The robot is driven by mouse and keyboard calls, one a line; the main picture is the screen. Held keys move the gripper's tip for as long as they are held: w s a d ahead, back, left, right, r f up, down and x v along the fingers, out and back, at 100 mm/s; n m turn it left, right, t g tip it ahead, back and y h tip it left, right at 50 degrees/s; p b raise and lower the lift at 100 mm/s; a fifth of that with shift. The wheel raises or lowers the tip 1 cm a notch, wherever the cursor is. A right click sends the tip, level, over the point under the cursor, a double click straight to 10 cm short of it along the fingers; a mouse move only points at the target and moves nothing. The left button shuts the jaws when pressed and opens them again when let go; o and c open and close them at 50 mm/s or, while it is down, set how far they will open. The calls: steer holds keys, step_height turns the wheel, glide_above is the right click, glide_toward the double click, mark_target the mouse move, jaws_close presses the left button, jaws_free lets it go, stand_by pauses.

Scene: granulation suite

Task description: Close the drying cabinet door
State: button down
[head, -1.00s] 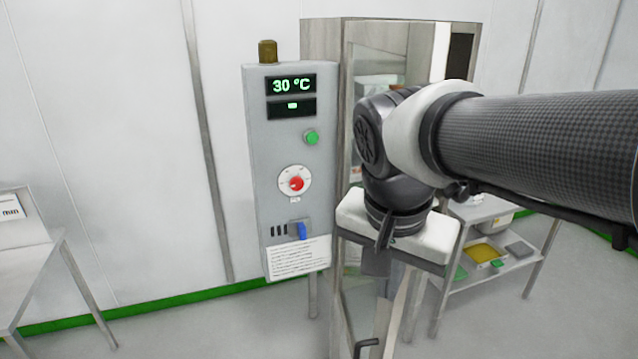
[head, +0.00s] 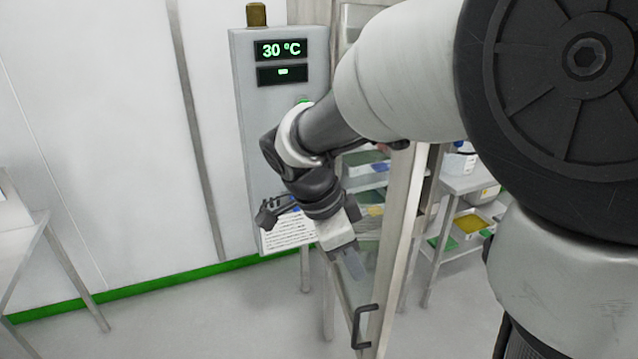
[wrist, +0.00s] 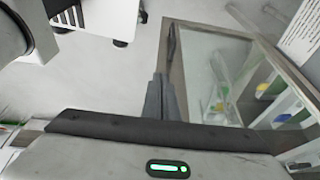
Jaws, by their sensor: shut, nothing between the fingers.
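The drying cabinet (head: 316,12) stands against the wall behind my arm, mostly hidden. Its glass door stands open towards me, with a pale upright frame edge (head: 401,235) and a dark bar handle (head: 363,328) low on it. In the wrist view the door's framed glass (wrist: 215,55) lies right of the fingers, with the handle (wrist: 172,42) beyond their tips. My gripper (head: 358,277) is shut and empty, left of the door edge and above the handle in the head view. It also shows in the wrist view (wrist: 158,82). I cannot tell whether it touches the door.
A grey control box (head: 243,130) reading 30 °C hangs left of the door, partly behind my wrist. A steel trolley (head: 470,182) with trays and containers stands at right. A table (head: 30,250) stands at far left. The floor between is clear.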

steer(key=shift+w+d+f+p, duration=0.1)
steer(key=shift+d+f, duration=0.25)
steer(key=shift+d, duration=0.45)
steer(key=shift+w+d+f+p, duration=0.15)
steer(key=shift+d+f, duration=0.2)
steer(key=shift+d, duration=0.45)
steer(key=shift+d+f+p, duration=0.1)
steer(key=shift+d+f, duration=0.25)
steer(key=shift+d, duration=0.45)
